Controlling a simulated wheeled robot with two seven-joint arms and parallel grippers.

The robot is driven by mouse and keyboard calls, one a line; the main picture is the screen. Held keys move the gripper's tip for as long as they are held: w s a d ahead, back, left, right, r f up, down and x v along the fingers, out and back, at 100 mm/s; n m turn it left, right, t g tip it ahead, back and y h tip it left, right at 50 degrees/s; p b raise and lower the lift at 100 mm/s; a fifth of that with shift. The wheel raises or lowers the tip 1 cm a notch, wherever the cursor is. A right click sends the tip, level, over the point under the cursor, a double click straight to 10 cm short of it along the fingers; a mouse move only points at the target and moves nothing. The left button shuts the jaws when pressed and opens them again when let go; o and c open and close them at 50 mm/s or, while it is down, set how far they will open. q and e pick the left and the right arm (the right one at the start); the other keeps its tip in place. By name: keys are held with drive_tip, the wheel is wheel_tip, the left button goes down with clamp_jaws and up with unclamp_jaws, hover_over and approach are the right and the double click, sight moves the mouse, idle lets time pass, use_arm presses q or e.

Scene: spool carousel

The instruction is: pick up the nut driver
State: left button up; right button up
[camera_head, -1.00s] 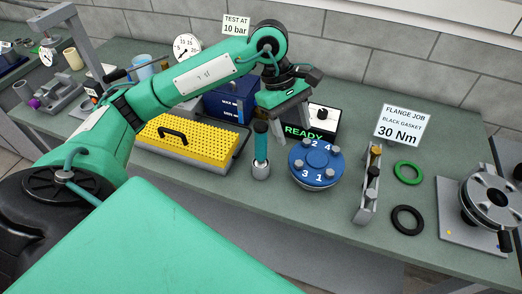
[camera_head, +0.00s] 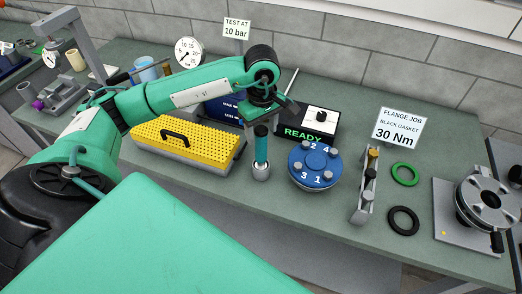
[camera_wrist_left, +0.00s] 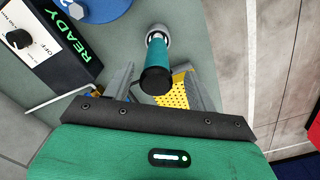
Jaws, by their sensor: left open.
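The nut driver (camera_head: 261,147), with a teal handle and a dark end, stands upright in a small metal cup (camera_head: 261,173) on the bench. My left gripper (camera_head: 262,120) is open above it, its fingers pointing down around the top of the handle. In the left wrist view, the nut driver (camera_wrist_left: 157,62) shows between the two spread fingers (camera_wrist_left: 155,84), its dark end nearest the palm. Contact with either finger cannot be made out. My right gripper is not in view.
A blue numbered flange (camera_head: 314,165) is close on the right. A yellow perforated box (camera_head: 185,128) with a black handle is on the left. A READY box (camera_head: 309,122) stands behind. A bolt rack (camera_head: 367,188) and green (camera_head: 405,173) and black rings (camera_head: 403,220) lie farther right.

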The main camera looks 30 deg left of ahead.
sight(261, 140)
use_arm(q)
drive_tip(key=shift+f+p, duration=0.35)
drive_tip(key=shift+p, duration=0.1)
drive_tip(key=f+p, duration=0.1)
drive_tip(key=f, duration=0.1)
drive_tip(key=f+p, duration=0.1)
drive_tip(key=f, duration=0.1)
drive_tip(key=shift+w+a+p, duration=0.25)
drive_tip(key=shift+a+p, duration=0.05)
drive_tip(key=shift+f, duration=0.35)
drive_tip(key=shift+c, duration=0.2)
drive_tip(key=c, duration=1)
